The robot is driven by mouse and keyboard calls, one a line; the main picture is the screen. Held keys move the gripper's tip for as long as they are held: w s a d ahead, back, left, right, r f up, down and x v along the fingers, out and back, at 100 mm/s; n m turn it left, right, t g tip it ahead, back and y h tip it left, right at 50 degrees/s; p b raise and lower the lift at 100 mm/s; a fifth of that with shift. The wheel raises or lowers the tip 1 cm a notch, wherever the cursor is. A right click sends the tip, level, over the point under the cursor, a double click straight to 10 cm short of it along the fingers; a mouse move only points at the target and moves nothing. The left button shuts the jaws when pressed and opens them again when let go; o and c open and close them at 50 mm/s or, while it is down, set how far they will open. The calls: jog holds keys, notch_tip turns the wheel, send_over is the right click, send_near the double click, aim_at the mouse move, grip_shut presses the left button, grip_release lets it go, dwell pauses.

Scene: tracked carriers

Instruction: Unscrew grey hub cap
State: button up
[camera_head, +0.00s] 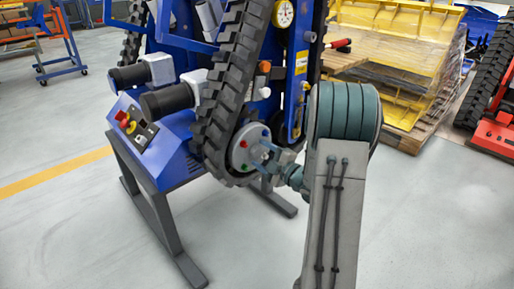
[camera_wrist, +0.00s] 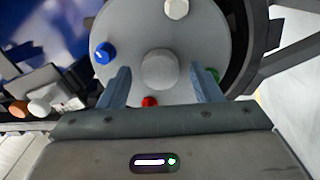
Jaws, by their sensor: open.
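The grey hub cap (camera_wrist: 160,69) is a round knob at the centre of a light grey hub disc (camera_wrist: 125,30) in the wrist view. Blue (camera_wrist: 104,53), white (camera_wrist: 176,8), red (camera_wrist: 149,101) and green (camera_wrist: 213,74) caps sit around it near the rim. My gripper (camera_wrist: 159,72) is open. Its two fingers stand left and right of the grey cap, with a visible gap on each side. In the head view my gripper (camera_head: 268,158) is at the hub disc (camera_head: 238,154) low on the track, and its fingers partly hide the grey cap.
The black track (camera_head: 212,120) wraps around the hub on the blue carrier. A control box (camera_head: 135,125) with a red button stands at the left on a dark stand (camera_head: 150,210). Yellow parts on a pallet (camera_head: 400,60) are at the back right. The floor in front is clear.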

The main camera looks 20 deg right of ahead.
jog(key=m+p, duration=0.1)
jog(key=m, duration=0.2)
jog(key=m+p, duration=0.2)
jog(key=m, duration=0.1)
jog(key=m+p, duration=0.1)
jog(key=shift+r+m+p, duration=0.25)
jog(key=shift+m+p, duration=0.05)
jog(key=shift+m, duration=0.1)
jog(key=m+p, duration=0.2)
jog(key=m, duration=0.1)
jog(key=shift+m+p, duration=0.35)
jog(key=shift+m, duration=0.05)
jog(key=shift+f+m, duration=0.25)
jog(key=shift+m, duration=0.35)
